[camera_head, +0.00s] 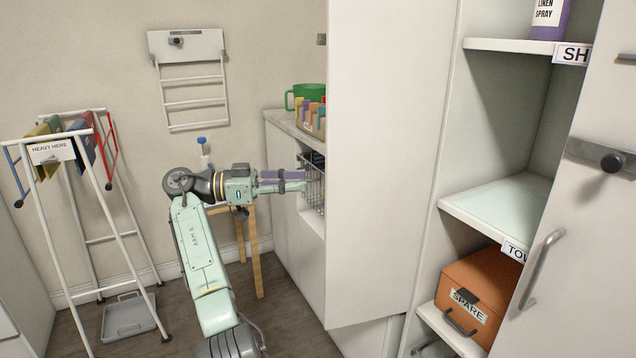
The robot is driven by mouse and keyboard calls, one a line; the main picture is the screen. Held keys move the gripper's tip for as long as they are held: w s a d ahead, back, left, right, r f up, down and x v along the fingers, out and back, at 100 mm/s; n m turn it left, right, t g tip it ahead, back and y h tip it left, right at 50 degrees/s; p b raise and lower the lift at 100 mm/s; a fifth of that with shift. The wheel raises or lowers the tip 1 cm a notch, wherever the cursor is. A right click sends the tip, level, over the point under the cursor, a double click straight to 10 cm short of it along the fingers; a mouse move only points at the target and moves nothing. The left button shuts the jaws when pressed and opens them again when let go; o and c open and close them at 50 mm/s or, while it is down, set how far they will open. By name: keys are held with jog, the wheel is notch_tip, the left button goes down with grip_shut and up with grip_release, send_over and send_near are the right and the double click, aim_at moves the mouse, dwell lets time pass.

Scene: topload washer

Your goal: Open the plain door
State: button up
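A plain white door panel (385,160) stands upright in the middle right, left of the open shelves. No handle or label shows on the face toward me. It appears swung outward, with its lower edge above the floor. My gripper (298,182) is left of the panel, pointing right toward the panel's left edge and the wire basket behind it. Its fingers lie nearly along one line of sight, so the gap between them is unclear. I cannot tell whether the fingertips touch anything. A second white door (585,240) with a bar handle (541,268) and a dark knob (612,163) is at the far right.
White shelves (500,205) hold an orange "SPARE" box (473,297) and a purple spray bottle (551,18). A counter (279,119) carries a green mug (306,94); a wire basket (313,180) sits below. A drying rack (95,205) stands left. Some floor is clear between.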

jog(key=shift+a, duration=1.4)
